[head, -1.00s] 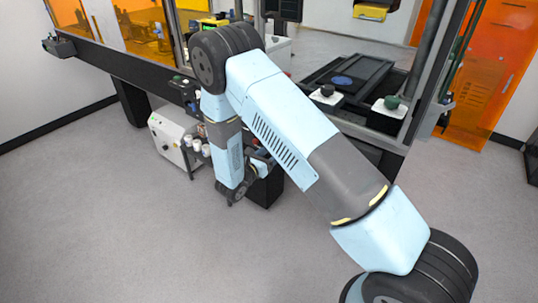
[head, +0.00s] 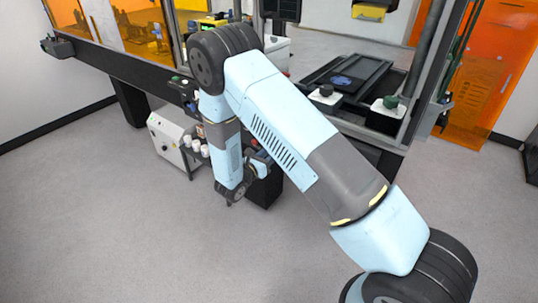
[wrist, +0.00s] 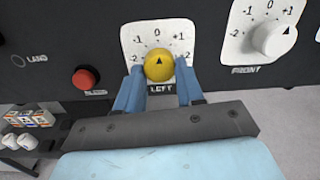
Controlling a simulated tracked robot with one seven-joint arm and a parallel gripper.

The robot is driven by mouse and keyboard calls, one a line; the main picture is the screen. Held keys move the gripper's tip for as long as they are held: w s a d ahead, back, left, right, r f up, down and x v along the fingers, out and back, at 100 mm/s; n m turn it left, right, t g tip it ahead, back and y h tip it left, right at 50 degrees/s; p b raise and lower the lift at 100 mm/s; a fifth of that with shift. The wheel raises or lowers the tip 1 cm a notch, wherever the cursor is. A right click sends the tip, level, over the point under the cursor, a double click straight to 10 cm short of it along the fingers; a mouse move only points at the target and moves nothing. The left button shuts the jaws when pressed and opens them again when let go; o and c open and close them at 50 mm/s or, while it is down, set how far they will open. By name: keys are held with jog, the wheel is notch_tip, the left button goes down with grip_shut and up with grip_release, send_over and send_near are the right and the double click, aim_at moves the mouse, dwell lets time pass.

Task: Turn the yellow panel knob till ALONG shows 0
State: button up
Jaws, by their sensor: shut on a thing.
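In the wrist view the yellow knob (wrist: 159,67) sits on a white dial plate (wrist: 133,36) marked from -2 to +2, labelled LEFT below. Its dark pointer mark points up, close to 0. My gripper (wrist: 160,77) is shut on the yellow knob, with one blue finger on each side of it. In the head view the knob is hidden behind my arm. I cannot make out an ALONG reading in either view.
Right of the yellow knob is a white knob (wrist: 275,40) labelled FRONT. To the left are a red button (wrist: 86,78) and white items on a rack (wrist: 22,142).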

jog(key=shift+a+m, duration=0.15)
jog(key=shift+m, duration=1.9)
jog(key=shift+a+m, duration=0.1)
jog(key=shift+m, duration=1.95)
jog(key=o, duration=1)
jog(key=shift+d, duration=0.1)
jog(key=shift+o, duration=0.2)
jog(key=v, duration=1.3)
jog(key=shift+s+a, duration=0.25)
jog(key=shift+s, duration=0.05)
jog(key=shift+r, duration=0.15)
